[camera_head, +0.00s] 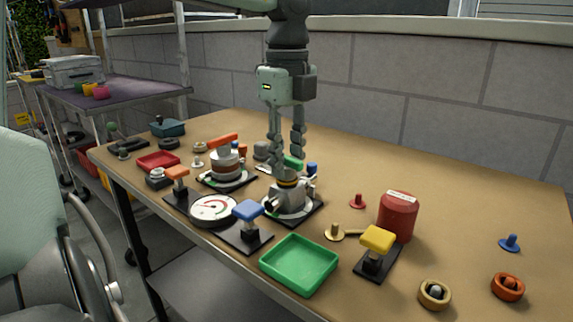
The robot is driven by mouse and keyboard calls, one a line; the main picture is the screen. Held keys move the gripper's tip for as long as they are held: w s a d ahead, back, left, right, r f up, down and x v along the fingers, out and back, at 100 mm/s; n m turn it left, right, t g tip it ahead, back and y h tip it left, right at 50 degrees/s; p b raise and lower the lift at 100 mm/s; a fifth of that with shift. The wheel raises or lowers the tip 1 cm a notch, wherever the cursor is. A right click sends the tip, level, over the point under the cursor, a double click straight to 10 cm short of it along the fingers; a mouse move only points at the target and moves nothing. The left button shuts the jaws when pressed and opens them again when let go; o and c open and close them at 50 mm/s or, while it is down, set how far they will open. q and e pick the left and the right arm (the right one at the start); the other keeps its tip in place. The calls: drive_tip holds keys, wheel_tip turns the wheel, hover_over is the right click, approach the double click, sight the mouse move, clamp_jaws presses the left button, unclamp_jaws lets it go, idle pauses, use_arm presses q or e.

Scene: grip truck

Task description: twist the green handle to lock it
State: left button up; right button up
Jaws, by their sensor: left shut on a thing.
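The green handle (293,163) shows in the head view on top of a grey metal valve-like body (290,195) with a yellow band. This body stands upright on a dark square base plate with a pale round disc. My left gripper (286,165) points straight down from above, with its fingers around the handle. It is shut on the handle, and the fingers hide part of it. The handle's exact angle is hard to tell at this size. My right gripper is not in the head view.
A blue-topped block (248,210), a white dial (213,208) and a green tray (299,264) stand in front. A similar fixture (226,165) is to the left. A red cylinder (398,216) and yellow-topped block (377,240) are to the right. The table's back right is clear.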

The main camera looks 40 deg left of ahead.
sight(287, 157)
use_arm(q)
drive_tip(key=m, duration=0.4)
drive_tip(key=shift+m, duration=0.3)
drive_tip(key=m+p, duration=0.1)
drive_tip(key=m, duration=0.4)
drive_tip(key=m+p, duration=0.1)
drive_tip(key=m, duration=0.9)
drive_tip(key=shift+p, duration=0.4)
drive_tip(key=o, duration=0.8)
drive_tip(key=shift+c, duration=0.2)
drive_tip(key=shift+r+p, duration=2.5)
drive_tip(key=shift+r, duration=1.3)
